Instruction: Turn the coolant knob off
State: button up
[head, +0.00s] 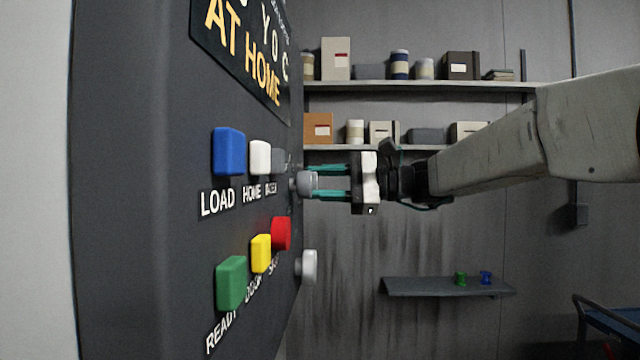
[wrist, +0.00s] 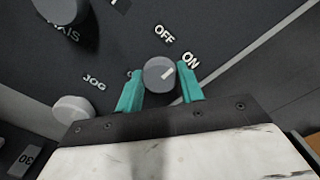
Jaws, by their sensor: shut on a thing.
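The coolant knob (wrist: 158,75) is a round grey knob on the dark panel, between OFF and ON labels. Its white mark points up and right, towards the ON label (wrist: 191,60). The OFF label (wrist: 164,34) is above it. My gripper (wrist: 161,72) has its teal fingers on either side of the knob, shut on it. In the head view, the pale knob (head: 304,184) stands out from the panel's right edge, with my gripper (head: 322,181) reaching it from the right. A label left of the knob is mostly hidden by a finger.
The dark panel (head: 150,200) carries coloured buttons, including a blue one (head: 228,151) and a red one (head: 281,233). Another pale knob (head: 309,266) is below my gripper. In the wrist view, a JOG knob (wrist: 74,109) is at left. Shelves (head: 420,86) stand behind.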

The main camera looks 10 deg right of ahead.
jog(key=n, duration=0.7)
dwell(0.6)
jog(key=o, duration=1)
jog(key=shift+d, duration=0.1)
jog(key=d, duration=0.2)
jog(key=s+d, duration=0.1)
jog(key=d, duration=0.4)
jog(key=shift+s+d, duration=0.25)
jog(key=shift+d, duration=0.05)
